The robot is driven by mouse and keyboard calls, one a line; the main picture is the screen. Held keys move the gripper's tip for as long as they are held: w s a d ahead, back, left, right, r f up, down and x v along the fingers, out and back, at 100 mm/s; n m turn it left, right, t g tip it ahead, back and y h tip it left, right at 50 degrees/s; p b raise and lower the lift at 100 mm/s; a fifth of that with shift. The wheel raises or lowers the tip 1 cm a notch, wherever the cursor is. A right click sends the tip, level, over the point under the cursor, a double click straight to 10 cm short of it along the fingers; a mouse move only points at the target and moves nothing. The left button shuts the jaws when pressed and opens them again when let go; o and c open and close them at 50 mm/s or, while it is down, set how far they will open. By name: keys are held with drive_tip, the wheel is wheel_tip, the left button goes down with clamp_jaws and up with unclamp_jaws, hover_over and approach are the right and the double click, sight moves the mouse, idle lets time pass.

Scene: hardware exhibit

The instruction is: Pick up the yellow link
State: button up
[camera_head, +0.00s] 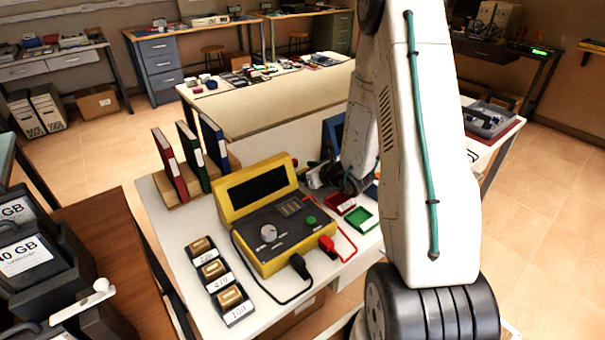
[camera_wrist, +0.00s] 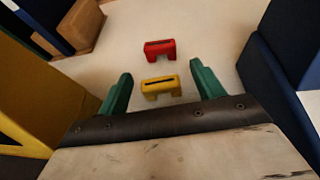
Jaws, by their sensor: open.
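The yellow link (camera_wrist: 161,87) is a small bridge-shaped block with a dark slot along its top. In the wrist view it lies on the pale table top between the two green fingertips of my gripper (camera_wrist: 160,88). My gripper is open and no contact with the link shows. A red link (camera_wrist: 160,48) of the same shape lies just beyond the yellow one, apart from it. In the head view my arm hides both links, and the gripper (camera_head: 322,178) is only partly visible at the table's back.
The yellow tester box (camera_head: 275,220) stands left of my gripper in the head view. Red (camera_head: 339,202) and green (camera_head: 361,219) trays sit in front of it. In the wrist view, a dark blue upright object (camera_wrist: 283,65) stands close on the right and a wooden block (camera_wrist: 80,27) at upper left.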

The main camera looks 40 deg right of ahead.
drive_tip(key=shift+w+a+f, duration=0.1)
drive_tip(key=shift+w+f, duration=0.15)
drive_tip(key=shift+w, duration=0.25)
drive_tip(key=shift+s+a, duration=0.1)
drive_tip(key=c, duration=1)
drive_tip(key=shift+c, duration=0.2)
